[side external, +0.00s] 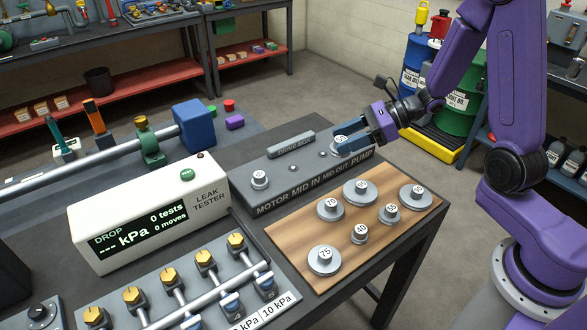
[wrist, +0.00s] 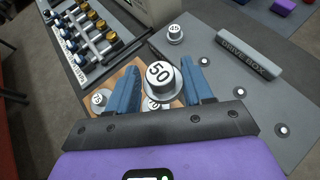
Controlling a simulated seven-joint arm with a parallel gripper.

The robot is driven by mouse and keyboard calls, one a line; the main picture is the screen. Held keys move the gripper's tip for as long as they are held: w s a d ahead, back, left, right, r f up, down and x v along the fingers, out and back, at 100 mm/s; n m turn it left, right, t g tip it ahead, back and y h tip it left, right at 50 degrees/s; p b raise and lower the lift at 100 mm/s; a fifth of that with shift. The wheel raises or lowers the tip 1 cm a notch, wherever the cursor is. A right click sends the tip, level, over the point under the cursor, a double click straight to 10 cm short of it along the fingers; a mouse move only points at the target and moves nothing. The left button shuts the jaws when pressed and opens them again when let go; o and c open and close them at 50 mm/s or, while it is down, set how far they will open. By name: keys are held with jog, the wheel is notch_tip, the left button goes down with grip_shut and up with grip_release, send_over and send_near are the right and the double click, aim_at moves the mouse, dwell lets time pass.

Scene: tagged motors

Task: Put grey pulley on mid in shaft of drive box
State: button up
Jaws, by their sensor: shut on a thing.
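A grey pulley marked 50 (wrist: 160,78) is held between the blue fingers of my gripper (wrist: 160,88). In the side external view my gripper (side external: 346,147) is above the right end of the drive box, and the pulley (side external: 341,141) shows at its fingertips. The pulley looks raised, clear of the shafts. The drive box (side external: 243,190) is a grey slab labelled MOTOR, MID IN, MID OUT, PUMP along its front edge. A pulley marked 45 (side external: 260,179) sits at the motor end. The mid in shaft (side external: 293,168) looks bare.
The leak tester (side external: 150,215) stands left of the drive box. A nameplate bar (side external: 291,145) rises along the box's back.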

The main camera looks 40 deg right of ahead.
jog(key=shift+a+r, duration=0.15)
jog(key=shift+a, duration=0.4)
jog(key=shift+w+a, duration=0.1)
jog(key=shift+a, duration=0.05)
jog(key=w+f, duration=0.3)
jog(key=w, duration=0.1)
jog(key=w+a+f, duration=0.1)
jog(key=w+f, duration=0.2)
jog(key=w, duration=0.1)
jog(key=w+a+f, duration=0.1)
jog(key=w+f, duration=0.2)
jog(key=w, duration=0.1)
jog(key=shift+w, duration=0.4)
jog(key=shift+w+f, duration=0.3)
jog(key=shift+f, duration=1.65)
jog(key=shift+f, duration=0.1)
jog(key=o, duration=1.1)
